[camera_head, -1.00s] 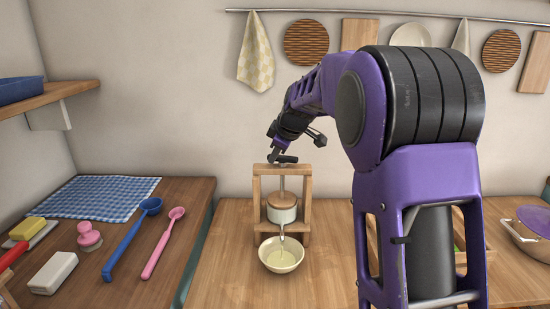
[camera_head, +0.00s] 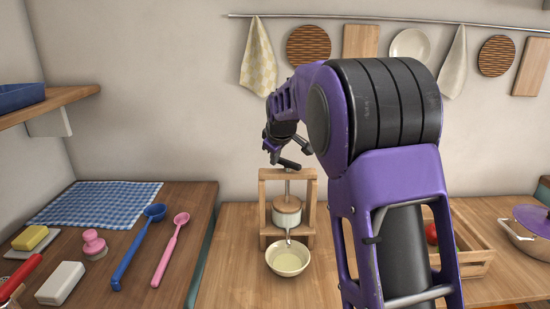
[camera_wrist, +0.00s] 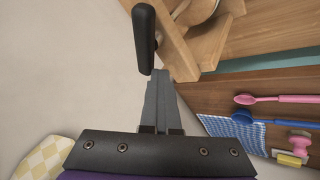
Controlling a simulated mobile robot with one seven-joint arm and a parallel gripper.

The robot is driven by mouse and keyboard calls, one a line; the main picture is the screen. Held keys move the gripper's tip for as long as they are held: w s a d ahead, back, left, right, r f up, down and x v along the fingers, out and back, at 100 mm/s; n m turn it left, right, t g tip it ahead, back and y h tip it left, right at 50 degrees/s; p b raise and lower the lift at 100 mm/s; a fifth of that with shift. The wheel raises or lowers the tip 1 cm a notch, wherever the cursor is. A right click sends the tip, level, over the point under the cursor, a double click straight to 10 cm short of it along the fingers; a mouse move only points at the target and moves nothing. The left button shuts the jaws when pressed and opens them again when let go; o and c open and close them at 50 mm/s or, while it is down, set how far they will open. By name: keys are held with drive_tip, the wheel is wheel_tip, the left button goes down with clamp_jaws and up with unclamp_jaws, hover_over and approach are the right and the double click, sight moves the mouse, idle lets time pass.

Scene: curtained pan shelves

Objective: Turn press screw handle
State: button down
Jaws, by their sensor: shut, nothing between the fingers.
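The wooden press (camera_head: 312,213) stands on the counter, with a lidded white pot (camera_head: 287,216) in its frame and a bowl of pale liquid (camera_head: 288,259) in front. Its dark screw handle (camera_head: 290,165) tops the frame, slanting down to the right. My gripper (camera_head: 274,158) is above the press at the handle's left end. In the wrist view, my gripper's fingers (camera_wrist: 160,76) are together and empty. The black handle (camera_wrist: 144,38) lies just beyond their tips, slightly left. Whether they touch it I cannot tell.
A wooden crate (camera_head: 473,270) with a red item stands right of the press, partly behind my arm. A purple-lidded pot (camera_head: 528,230) is at the far right. Ladles (camera_head: 132,252), a brush and soap lie on the left counter. Towels and boards hang behind.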

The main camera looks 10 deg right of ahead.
drive_tip(key=shift+w+d+m+h, duration=0.1)
drive_tip(key=shift+w+m+h, duration=0.1)
drive_tip(key=shift+m+h, duration=0.3)
idle(1.2)
